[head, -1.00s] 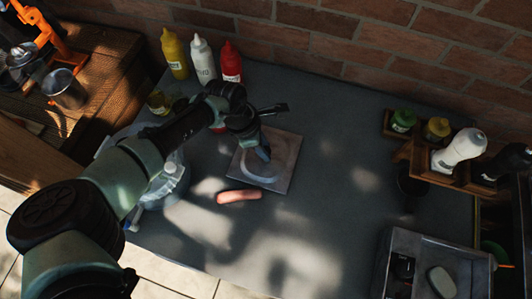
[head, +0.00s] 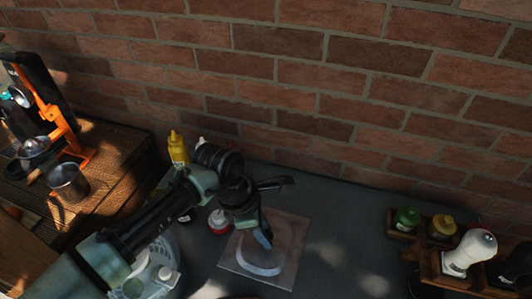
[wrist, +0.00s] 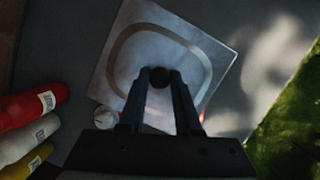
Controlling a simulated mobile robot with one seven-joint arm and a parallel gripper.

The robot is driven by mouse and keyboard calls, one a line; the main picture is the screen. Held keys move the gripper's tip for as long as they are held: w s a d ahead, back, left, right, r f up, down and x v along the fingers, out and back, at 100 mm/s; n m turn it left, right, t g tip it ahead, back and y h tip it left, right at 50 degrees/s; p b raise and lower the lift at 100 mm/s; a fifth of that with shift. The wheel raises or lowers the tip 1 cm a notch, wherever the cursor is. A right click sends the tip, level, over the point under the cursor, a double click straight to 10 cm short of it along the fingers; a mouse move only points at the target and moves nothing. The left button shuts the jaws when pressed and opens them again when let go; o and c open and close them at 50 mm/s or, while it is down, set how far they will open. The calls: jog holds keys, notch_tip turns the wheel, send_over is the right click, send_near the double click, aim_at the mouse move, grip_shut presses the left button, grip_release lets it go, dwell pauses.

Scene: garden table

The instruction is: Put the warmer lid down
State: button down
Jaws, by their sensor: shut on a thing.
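The warmer lid (head: 285,236) is a square, greyish plate with a pale rounded ring on it. It also fills the upper middle of the wrist view (wrist: 207,45). My gripper (head: 265,238) comes down over the plate's middle. In the wrist view my gripper's two fingers (wrist: 158,84) are shut on the dark round knob (wrist: 159,76) at its centre. The plate looks level with the grey tabletop. Whether it touches the top or hangs just above it I cannot tell.
A small red-and-white jar (head: 219,221) stands close to the plate's left. Sauce bottles, one of them yellow (head: 178,148), stand at the back by the brick wall. A clear container (head: 150,278) is at front left. Wooden condiment holders (head: 430,262) are at right. The tabletop between is clear.

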aim_at(266, 277)
jog(key=m, duration=0.1)
jog(key=s+m+g, duration=0.1)
jog(key=m, duration=0.1)
jog(key=shift+s+d+f, duration=0.15)
jog(key=shift+s+d, duration=0.05)
jog(key=shift+d, duration=0.2)
jog(key=m, duration=0.2)
jog(key=s+m+g, duration=0.1)
jog(key=m, duration=0.1)
jog(key=s+m, duration=0.1)
jog(key=m, duration=0.1)
jog(key=shift+s+d+f+g+y, duration=0.1)
jog(key=shift+d+g+y, duration=0.2)
jog(key=shift+y, duration=0.1)
jog(key=m, duration=0.2)
jog(key=s+m+y, duration=0.1)
jog(key=m, duration=0.1)
jog(key=s+m, duration=0.1)
jog(key=m, duration=0.1)
jog(key=shift+s+a+g, duration=0.2)
jog(key=shift+s+g, duration=0.05)
jog(key=shift+g, duration=0.15)
jog(key=m, duration=0.1)
jog(key=s+m+y, duration=0.1)
jog(key=m, duration=0.1)
jog(key=shift+s+a+r+m+y, duration=0.25)
jog(key=shift+s+a+m+y, duration=0.05)
jog(key=shift+s+m, duration=0.1)
